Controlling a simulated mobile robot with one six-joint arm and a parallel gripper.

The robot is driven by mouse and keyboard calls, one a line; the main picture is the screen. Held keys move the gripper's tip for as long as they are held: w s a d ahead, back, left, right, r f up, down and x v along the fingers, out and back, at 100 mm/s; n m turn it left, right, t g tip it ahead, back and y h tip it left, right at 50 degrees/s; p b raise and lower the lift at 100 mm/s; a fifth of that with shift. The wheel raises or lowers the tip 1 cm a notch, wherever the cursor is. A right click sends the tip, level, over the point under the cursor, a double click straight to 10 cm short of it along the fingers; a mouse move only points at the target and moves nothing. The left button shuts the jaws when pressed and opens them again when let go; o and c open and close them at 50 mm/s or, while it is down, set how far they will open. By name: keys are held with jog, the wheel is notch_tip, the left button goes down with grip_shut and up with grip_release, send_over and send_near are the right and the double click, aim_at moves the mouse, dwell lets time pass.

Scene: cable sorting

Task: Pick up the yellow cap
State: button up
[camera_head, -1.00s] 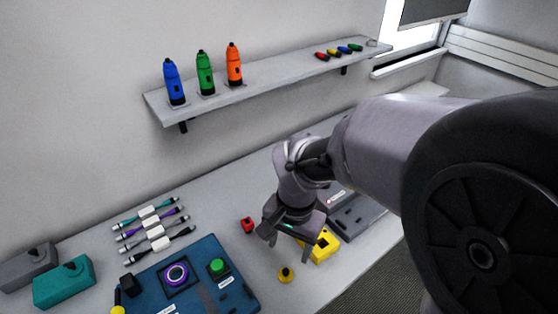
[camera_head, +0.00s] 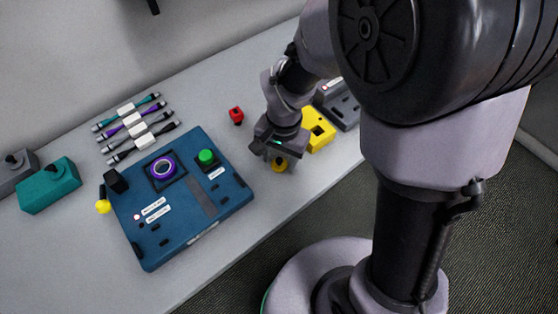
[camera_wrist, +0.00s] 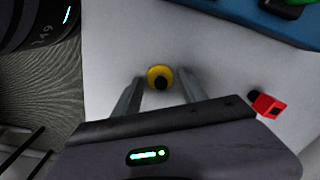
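The yellow cap (camera_head: 279,165) sits on the table to the right of the blue panel, partly hidden under my gripper in the head view. In the wrist view the cap (camera_wrist: 159,76) is a round yellow piece with a black centre. My gripper (camera_wrist: 162,92) is open, with one finger on each side of the cap. The cap lies near the fingertips, between their lines. In the head view my gripper (camera_head: 275,158) points down over the cap. I cannot tell whether a finger touches it.
The blue panel (camera_head: 215,207) lies to the left. A red piece (camera_head: 236,115) stands behind my gripper; it also shows in the wrist view (camera_wrist: 266,104). A yellow block (camera_head: 317,138) is close on the right. The table's front edge is near.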

grip_shut()
